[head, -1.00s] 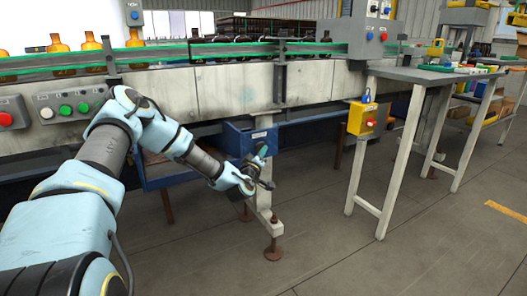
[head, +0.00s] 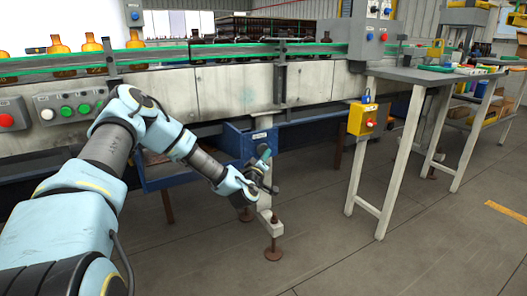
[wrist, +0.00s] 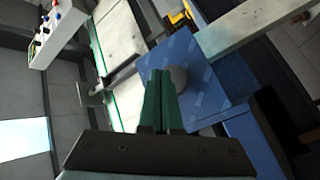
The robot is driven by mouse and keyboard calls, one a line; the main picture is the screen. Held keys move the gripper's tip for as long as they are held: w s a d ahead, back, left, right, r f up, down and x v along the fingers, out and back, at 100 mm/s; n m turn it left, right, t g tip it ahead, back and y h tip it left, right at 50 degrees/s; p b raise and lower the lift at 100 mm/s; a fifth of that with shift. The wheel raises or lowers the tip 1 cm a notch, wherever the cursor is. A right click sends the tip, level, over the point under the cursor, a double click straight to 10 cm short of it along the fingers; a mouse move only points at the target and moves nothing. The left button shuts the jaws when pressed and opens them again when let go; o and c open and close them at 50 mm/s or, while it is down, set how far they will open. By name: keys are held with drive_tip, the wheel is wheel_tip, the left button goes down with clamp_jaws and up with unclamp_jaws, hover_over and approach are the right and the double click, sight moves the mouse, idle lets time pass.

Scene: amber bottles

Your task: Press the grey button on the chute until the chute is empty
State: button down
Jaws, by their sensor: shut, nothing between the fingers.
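The blue chute (head: 236,138) hangs under the conveyor in the head view, with a small white label on its front. In the wrist view its blue patterned panel (wrist: 207,62) fills the middle right. The round grey button (wrist: 180,78) sits on that panel, partly hidden by my fingers. My gripper (head: 265,154) is in front of the chute in the head view. In the wrist view my gripper (wrist: 160,74) has its green fingers shut together with nothing between them. The tips overlap the button's left side; I cannot tell whether they touch it. The chute's contents cannot be made out.
The conveyor (head: 225,90) with amber bottles (head: 95,43) runs above. A control box (head: 65,110) is at the left. Floor in front is clear.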

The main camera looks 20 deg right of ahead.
drive_tip(key=shift+s+d+p, duration=0.15)
drive_tip(key=shift+s+p, duration=0.05)
drive_tip(key=shift+s, duration=1.05)
drive_tip(key=shift+s+d+p, duration=0.15)
drive_tip(key=shift+s, duration=1.1)
